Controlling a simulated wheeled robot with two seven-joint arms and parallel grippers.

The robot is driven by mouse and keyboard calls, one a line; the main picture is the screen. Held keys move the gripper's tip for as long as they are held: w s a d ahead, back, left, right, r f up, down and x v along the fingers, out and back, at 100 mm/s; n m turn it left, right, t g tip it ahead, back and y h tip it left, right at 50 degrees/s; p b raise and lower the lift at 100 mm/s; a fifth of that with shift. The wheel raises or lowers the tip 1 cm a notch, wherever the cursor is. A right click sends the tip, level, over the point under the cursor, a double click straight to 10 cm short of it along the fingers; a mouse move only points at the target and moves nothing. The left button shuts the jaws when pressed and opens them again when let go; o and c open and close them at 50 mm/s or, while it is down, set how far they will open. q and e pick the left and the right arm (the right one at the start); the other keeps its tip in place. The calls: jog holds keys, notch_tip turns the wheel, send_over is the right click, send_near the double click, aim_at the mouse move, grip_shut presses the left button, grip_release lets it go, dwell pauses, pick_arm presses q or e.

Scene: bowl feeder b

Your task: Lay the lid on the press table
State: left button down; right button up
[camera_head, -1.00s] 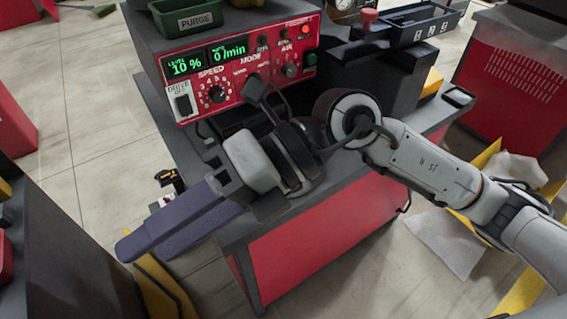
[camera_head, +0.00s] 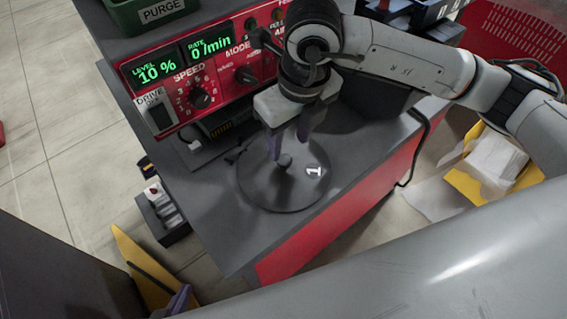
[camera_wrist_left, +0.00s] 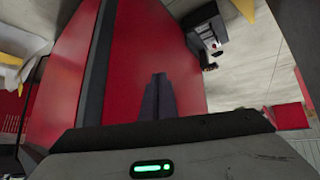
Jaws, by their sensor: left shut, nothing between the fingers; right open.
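The lid (camera_head: 255,190), a round dark grey disc with a central knob (camera_head: 285,160) and a white "1", lies flat on the grey top of a red-sided bench (camera_head: 225,235). My right gripper (camera_head: 290,146) is open, pointing down at the knob with its purple fingers just above or beside it. I cannot tell if they touch. My left gripper (camera_head: 181,300) shows only as purple fingers at the bottom edge of the head view. In the left wrist view, its fingers (camera_wrist_left: 158,88) are shut together and empty, in front of the red bench side.
A red control panel (camera_head: 200,75) with green displays stands behind the lid, with a green PURGE bin (camera_head: 150,12) on top. A small dark box (camera_head: 165,212) is left of the bench. My left arm crosses the lower right foreground.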

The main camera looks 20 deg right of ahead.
aim_at(284, 159)
jog(key=f, duration=0.2)
jog(key=f+p, duration=0.1)
jog(key=f, duration=0.1)
jog(key=shift+s+a+f, duration=0.1)
jog(key=shift+s+a, duration=0.05)
jog(key=shift+a, duration=0.2)
jog(key=shift+w+f, duration=0.2)
jog(key=shift+f, duration=0.4)
jog(key=c, duration=1)
pick_arm(q)
jog(key=shift+w+r, duration=0.45)
jog(key=shift+r, duration=0.3)
pick_arm(e)
grip_shut()
